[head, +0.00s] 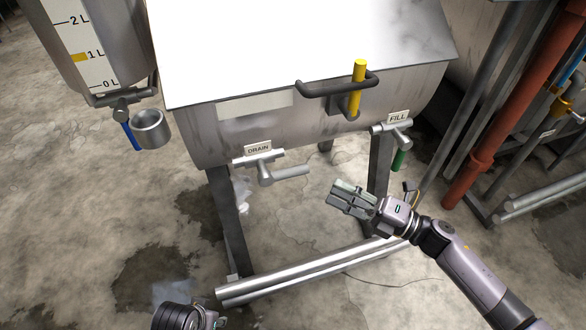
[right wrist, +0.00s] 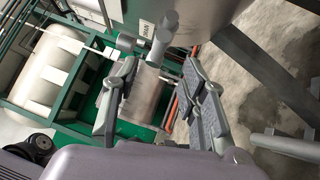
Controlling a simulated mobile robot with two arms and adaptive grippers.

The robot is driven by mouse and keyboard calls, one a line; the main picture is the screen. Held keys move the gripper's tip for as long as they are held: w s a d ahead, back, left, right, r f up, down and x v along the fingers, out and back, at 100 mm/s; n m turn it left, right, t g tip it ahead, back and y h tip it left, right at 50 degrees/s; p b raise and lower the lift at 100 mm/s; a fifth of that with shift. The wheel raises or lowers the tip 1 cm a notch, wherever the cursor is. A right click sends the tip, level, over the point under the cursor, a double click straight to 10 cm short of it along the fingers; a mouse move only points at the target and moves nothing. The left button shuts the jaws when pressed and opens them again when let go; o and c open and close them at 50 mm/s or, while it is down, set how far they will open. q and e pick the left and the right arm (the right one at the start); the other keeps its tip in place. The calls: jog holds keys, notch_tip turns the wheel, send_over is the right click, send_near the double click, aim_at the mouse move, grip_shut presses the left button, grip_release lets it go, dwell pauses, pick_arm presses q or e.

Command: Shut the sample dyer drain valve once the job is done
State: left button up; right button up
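The sample dyer is a grey metal drum (head: 205,140) on legs in the middle of the head view. Its drain valve (head: 262,160), under a DRAIN label, has a grey lever (head: 292,173) pointing right, roughly along the valve's short pipe. My right gripper (head: 338,196) is to the right of and slightly below the lever tip, apart from it.
A fill valve (head: 393,130) with a green handle is at the right, and a yellow-gripped lever (head: 356,90) on the drum front. A graduated tank (head: 110,40) and metal cup (head: 150,129) are at left. Low rails (head: 310,270) cross below. Pale streaks and wet floor show under the drain.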

aim_at(295, 171)
jog(key=x, duration=1.1)
jog(key=shift+w+a, duration=0.25)
jog(key=shift+a, duration=0.05)
jog(key=shift+r, duration=0.1)
jog(key=shift+c, duration=0.2)
grip_shut()
